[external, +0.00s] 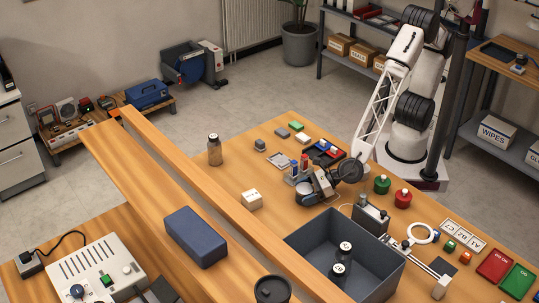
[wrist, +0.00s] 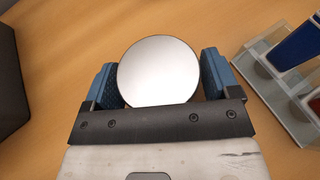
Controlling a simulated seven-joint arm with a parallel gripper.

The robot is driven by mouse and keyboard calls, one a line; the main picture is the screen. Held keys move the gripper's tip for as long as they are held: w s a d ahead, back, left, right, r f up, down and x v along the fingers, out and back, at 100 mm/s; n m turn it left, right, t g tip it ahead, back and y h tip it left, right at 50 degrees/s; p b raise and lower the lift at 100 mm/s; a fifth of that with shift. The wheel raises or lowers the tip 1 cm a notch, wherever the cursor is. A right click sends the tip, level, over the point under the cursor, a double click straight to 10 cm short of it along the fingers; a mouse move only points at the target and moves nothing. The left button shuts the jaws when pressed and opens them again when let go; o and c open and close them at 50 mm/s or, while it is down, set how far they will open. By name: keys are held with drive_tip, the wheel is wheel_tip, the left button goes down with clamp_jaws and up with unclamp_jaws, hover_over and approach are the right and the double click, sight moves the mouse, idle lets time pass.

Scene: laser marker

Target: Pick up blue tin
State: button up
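A round tin with a shiny silver top (wrist: 158,70) sits between the two blue-padded fingers of my gripper (wrist: 160,82) in the wrist view. In the external view, the low round tin, dark blue at its side (external: 306,199), is on the wooden table under my gripper (external: 322,187). The fingers stand wide apart, one on each side of the tin, and it nearly fills the gap. I cannot tell whether both pads press on it. The lower edge of the tin is hidden behind my gripper in the wrist view.
A clear rack with blue and red items (wrist: 285,60) stands close on the right in the wrist view. A grey bin (external: 310,232) with dark bottles is in front of my gripper in the external view. A white box (external: 252,200) is to the left, with clear table around it.

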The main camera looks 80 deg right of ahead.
sight(305, 188)
drive_tip(key=c, duration=0.7)
drive_tip(key=shift+r, duration=0.15)
drive_tip(key=shift+r, duration=4.9)
